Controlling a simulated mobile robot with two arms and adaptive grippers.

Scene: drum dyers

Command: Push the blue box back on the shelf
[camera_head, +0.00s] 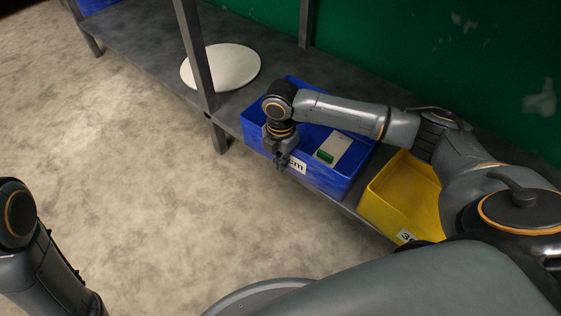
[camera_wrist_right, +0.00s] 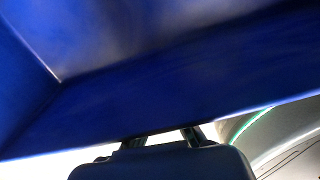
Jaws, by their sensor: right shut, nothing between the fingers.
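The blue box (camera_head: 342,184) stands on the grey shelf, its front wall with a white label facing the open floor. It appears to stick out a little past the shelf's front edge. A pale block with a green part (camera_head: 333,149) lies inside it. My right gripper (camera_head: 281,163) is shut and empty, pointing down at the box's front wall near the label. In the right wrist view the blue box's inside and wall (camera_wrist_right: 150,95) fill most of the picture, and the fingertips are mostly hidden. I cannot tell whether they touch the wall. My left gripper is out of view.
A yellow box (camera_head: 376,204) stands to the right of the blue box. A white round plate (camera_head: 236,66) lies on the shelf to the left, behind a grey post (camera_head: 194,50). A green wall (camera_head: 420,50) is behind the shelf. The floor (camera_head: 130,150) in front is clear.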

